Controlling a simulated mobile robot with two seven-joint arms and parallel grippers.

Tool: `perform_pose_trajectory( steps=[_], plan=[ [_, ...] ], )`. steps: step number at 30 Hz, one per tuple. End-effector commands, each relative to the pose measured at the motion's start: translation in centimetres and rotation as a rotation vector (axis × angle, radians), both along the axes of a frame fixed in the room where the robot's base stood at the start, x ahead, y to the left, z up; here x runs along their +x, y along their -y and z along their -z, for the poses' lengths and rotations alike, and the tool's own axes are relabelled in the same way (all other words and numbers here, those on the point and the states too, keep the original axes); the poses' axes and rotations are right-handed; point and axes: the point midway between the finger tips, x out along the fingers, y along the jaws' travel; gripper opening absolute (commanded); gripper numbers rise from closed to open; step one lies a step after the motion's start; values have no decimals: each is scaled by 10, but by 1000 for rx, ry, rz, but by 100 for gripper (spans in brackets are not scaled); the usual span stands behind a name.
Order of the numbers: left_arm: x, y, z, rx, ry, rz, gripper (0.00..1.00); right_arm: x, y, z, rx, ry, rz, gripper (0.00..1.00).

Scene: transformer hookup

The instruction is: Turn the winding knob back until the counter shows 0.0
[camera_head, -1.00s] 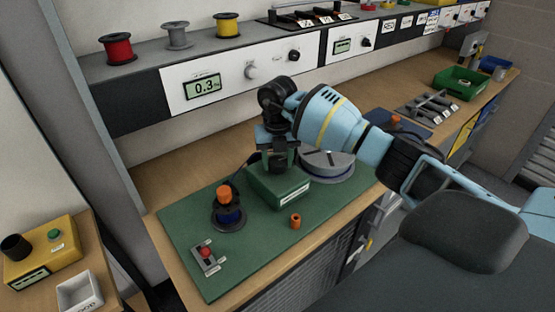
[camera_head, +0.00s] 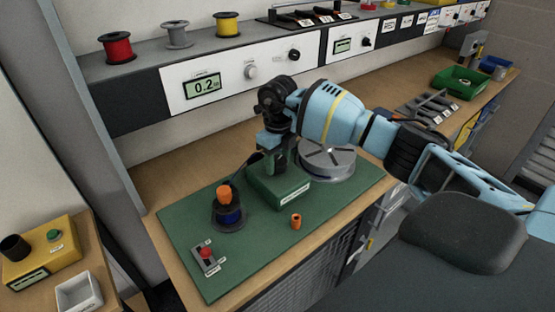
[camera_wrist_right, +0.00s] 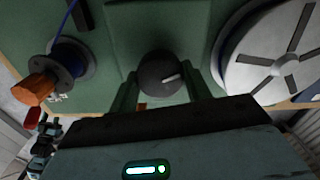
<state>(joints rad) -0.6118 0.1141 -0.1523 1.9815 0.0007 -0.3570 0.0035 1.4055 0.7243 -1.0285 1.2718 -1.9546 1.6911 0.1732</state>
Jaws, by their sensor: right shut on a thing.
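The counter (camera_head: 201,87) on the white panel of the shelf reads 0.2. The green winding box (camera_head: 281,192) sits on the green mat, below my right gripper (camera_head: 277,160). In the right wrist view the dark round winding knob (camera_wrist_right: 160,74) has a white pointer mark, tilted slightly. The two fingers of my right gripper (camera_wrist_right: 161,88) stand on either side of the knob and are shut on it. In the head view the gripper and wrist hide the knob. My left gripper is not in view.
A blue-wound spool with an orange top (camera_head: 229,212) stands left of the box. A grey slotted disc (camera_head: 327,160) stands close on its right. A small orange cylinder (camera_head: 296,221) and a red-button switch (camera_head: 206,254) are on the green mat (camera_head: 250,252).

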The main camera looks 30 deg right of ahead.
Motion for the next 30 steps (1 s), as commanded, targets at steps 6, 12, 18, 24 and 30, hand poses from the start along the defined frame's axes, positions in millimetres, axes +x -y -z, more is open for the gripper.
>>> perform_pose_trajectory(
  steps=[6,12,18,24,30],
  plan=[
    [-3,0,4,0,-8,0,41,0,0,0,-1,0,-207,25],
    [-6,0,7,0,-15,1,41,1,1,0,-1,0,-395,25],
    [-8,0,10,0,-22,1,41,1,1,0,-1,0,-570,25],
    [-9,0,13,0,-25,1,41,1,1,0,-1,0,-710,25],
    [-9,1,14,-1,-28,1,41,1,0,0,-1,1,-803,25]
  ],
)
